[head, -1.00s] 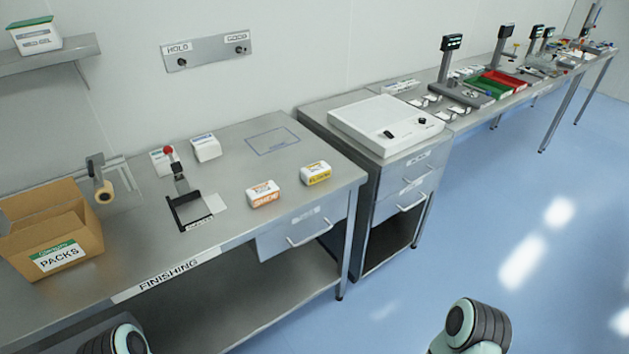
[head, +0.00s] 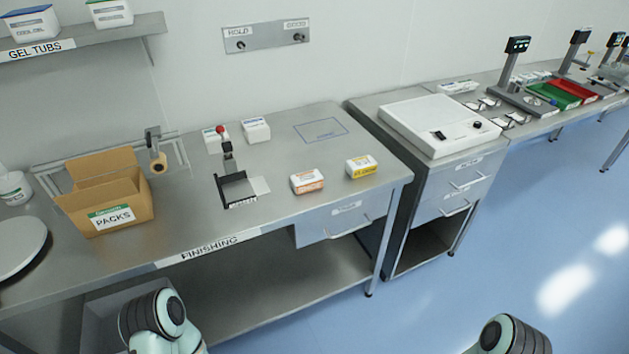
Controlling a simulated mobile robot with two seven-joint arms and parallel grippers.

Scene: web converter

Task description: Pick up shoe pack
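The shoe pack, a small white pack with an orange label (head: 307,181), lies on the steel finishing table near its front edge, right of the black bracket. The label is hard to read now. A similar white pack with a yellow label (head: 361,167) lies just to its right, apart from it. Parts of my two arms show at the bottom edge, in front of the table and well away from the packs. Neither gripper shows in the head view.
An open cardboard box marked PACKS (head: 112,217) stands at the left of the finishing table (head: 290,226). A black bracket with a red-knobbed lever (head: 240,188) and two white packs (head: 256,130) stand mid-table. A white flat device (head: 432,124) is on the right bench. Table space behind the labelled packs is clear.

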